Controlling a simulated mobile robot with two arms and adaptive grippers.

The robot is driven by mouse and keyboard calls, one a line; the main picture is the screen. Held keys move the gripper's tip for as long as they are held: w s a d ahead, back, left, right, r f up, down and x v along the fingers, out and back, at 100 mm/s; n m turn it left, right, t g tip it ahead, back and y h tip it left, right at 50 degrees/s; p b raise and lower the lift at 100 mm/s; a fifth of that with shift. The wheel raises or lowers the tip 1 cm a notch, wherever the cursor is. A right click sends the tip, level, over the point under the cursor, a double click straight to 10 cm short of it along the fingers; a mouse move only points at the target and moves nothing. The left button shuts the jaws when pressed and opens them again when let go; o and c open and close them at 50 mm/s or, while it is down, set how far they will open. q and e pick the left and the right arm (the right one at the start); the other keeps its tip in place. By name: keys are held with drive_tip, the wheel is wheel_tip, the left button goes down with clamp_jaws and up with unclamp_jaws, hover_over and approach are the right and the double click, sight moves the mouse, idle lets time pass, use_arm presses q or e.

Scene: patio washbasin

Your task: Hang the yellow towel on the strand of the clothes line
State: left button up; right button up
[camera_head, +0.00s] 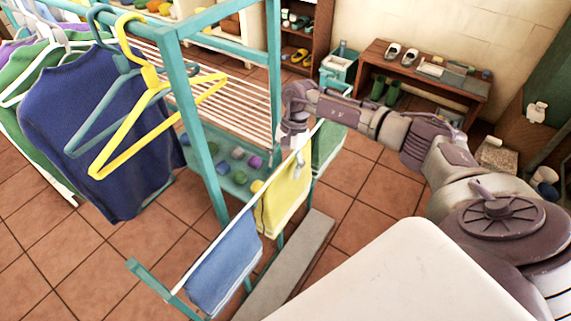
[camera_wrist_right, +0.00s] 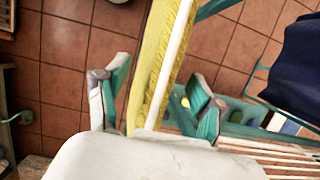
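The yellow towel (camera_head: 284,198) hangs folded over the white strand (camera_head: 266,190) of the clothes line, between a blue towel and a green towel. In the right wrist view the yellow towel (camera_wrist_right: 148,62) shows on both sides of the strand (camera_wrist_right: 177,48). My right gripper (camera_head: 298,143) is at the top of the yellow towel, reaching down from above. In the right wrist view its two fingers (camera_wrist_right: 157,100) stand apart, one on each side of the towel and strand. The gripper is open, with gaps visible beside the fingers. My left gripper is out of view.
The blue towel (camera_head: 225,264) hangs nearer and the green towel (camera_head: 328,146) farther along the strand. A teal rack (camera_head: 200,140) with shirts and yellow hangers (camera_head: 150,75) stands at left. A wooden shoe bench (camera_head: 425,78) is at the back. Tiled floor is open at lower left.

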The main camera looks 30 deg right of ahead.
drive_tip(key=c, duration=0.5)
clamp_jaws()
drive_tip(key=shift+r+p, duration=0.35)
drive_tip(key=shift+r, duration=0.2)
use_arm(q)
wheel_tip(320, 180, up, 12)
drive_tip(key=p, duration=1.1)
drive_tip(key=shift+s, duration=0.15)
use_arm(e)
wheel_tip(320, 180, up, 28)
